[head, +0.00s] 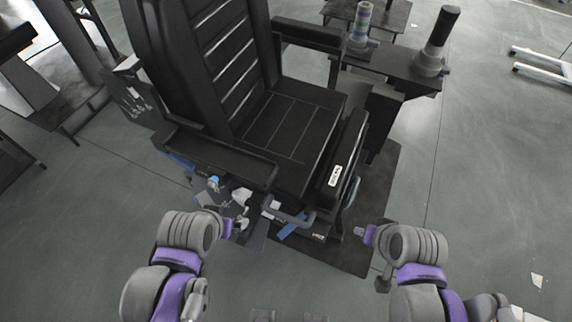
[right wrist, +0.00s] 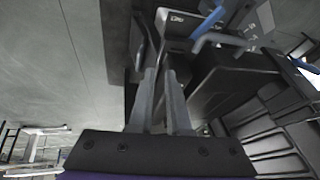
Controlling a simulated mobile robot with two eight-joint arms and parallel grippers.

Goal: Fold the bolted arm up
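A black seat (head: 285,130) with a tall ribbed backrest stands in the middle of the head view. It has a flat near armrest (head: 220,160) and a far armrest (head: 310,34), both lying level. I cannot see bolts, so I cannot tell which arm is the bolted one. My right gripper (head: 359,232) is right of the seat's front, apart from it. In the right wrist view its two fingers (right wrist: 160,85) stand apart with nothing visible between them. My left gripper (head: 240,226) is below the near armrest, close to cluttered parts; its fingers are too small to read.
A blue-grey curved handle (head: 292,217) sticks out under the seat front; it also shows in the right wrist view (right wrist: 215,40).

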